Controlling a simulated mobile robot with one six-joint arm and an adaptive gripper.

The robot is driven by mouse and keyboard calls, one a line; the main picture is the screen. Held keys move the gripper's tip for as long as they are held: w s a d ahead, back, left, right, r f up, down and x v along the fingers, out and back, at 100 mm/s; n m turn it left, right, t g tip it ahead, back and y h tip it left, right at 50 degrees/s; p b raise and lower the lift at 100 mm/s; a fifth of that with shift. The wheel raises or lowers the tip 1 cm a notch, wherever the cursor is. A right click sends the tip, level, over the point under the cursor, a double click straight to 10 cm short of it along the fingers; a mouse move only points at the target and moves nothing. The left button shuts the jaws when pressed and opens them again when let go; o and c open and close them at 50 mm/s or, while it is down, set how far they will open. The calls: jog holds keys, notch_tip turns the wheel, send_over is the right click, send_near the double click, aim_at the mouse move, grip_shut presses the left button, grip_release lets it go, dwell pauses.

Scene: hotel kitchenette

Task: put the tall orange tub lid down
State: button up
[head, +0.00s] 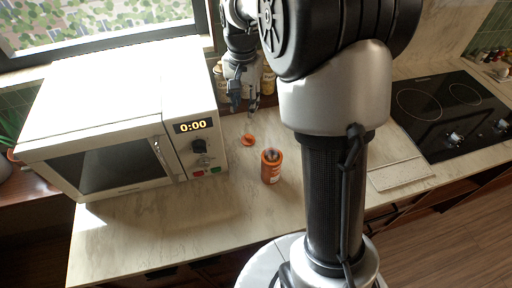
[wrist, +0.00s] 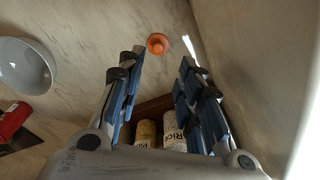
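The orange tub lid (head: 247,140) lies on the counter, just behind and left of the orange tub (head: 271,168). The tub stands upright and uncovered, with something pale and dark inside its mouth. My gripper (head: 244,106) hangs above the counter behind the lid, apart from it. In the wrist view my gripper (wrist: 161,62) has its fingers spread with nothing between them. The lid (wrist: 157,43) shows there beyond the fingertips, with a small raised knob. The tub is not clearly seen in the wrist view.
A white microwave (head: 125,125) stands on the left, close to the lid. Canisters, one labelled rice (wrist: 173,132), stand at the back. A white bowl (wrist: 25,68) and a red object (wrist: 13,121) show in the wrist view. A black hob (head: 450,112) is at right. The front counter is clear.

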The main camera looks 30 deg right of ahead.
jog(key=s+a+r+n+t, duration=0.1)
jog(key=s+a+r+n, duration=0.15)
jog(key=s+r, duration=0.4)
jog(key=s+a+r+n+t, duration=0.1)
jog(key=s+a+n, duration=0.2)
jog(key=s, duration=0.7)
jog(key=s+a+n+t, duration=0.2)
jog(key=s+a+n, duration=0.1)
jog(key=s, duration=0.7)
jog(key=shift+a+r+n, duration=0.15)
jog(key=shift+r+n, duration=0.2)
jog(key=shift+n, duration=0.3)
